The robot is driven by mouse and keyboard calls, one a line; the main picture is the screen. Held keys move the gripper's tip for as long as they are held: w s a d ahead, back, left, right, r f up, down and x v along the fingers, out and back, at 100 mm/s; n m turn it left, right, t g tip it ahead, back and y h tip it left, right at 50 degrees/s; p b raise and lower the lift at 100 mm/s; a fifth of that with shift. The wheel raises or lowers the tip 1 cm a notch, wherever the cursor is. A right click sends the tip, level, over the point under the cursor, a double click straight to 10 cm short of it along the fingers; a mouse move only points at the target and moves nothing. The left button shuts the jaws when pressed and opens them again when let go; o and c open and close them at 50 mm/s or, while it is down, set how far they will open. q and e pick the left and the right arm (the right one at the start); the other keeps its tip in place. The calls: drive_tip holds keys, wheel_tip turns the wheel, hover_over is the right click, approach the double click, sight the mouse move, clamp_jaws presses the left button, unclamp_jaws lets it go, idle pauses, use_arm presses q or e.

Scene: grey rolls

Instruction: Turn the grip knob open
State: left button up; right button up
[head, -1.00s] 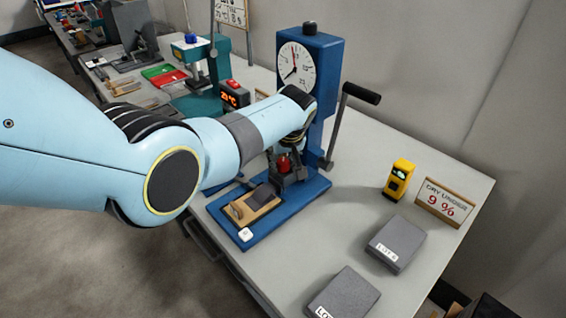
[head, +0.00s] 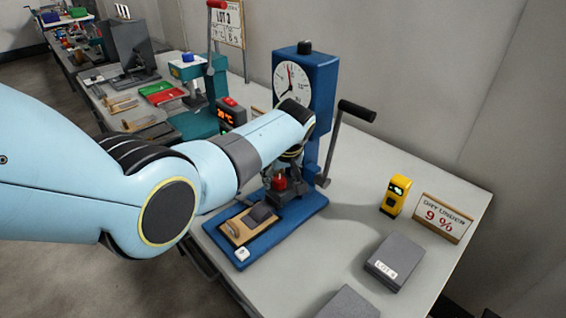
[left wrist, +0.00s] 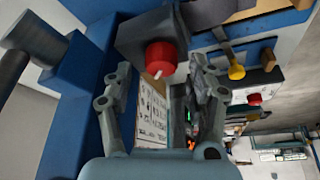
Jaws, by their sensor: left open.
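The red grip knob (head: 279,183) sits on a dark block low on the blue tester (head: 309,85) with a round dial. In the left wrist view the knob (left wrist: 161,57) is close, with a short white mark on its face. My left gripper (left wrist: 160,68) is open, a finger on each side of the knob in that view. I see no finger touching it and cannot tell whether the tips reach past its face. In the head view my left gripper (head: 288,160) is mostly hidden by its own wrist, just above the knob. My right gripper is not in view.
The tester's black-handled lever (head: 345,130) stands right of the dial. A wooden block with a dark piece (head: 250,224) lies on its base. A yellow meter (head: 396,196), a "DRY UNDER 9 %" sign (head: 443,218) and grey blocks (head: 395,262) stand on the table (head: 340,235) to the right.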

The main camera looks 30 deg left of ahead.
use_arm(q)
drive_tip(key=v, duration=1.1)
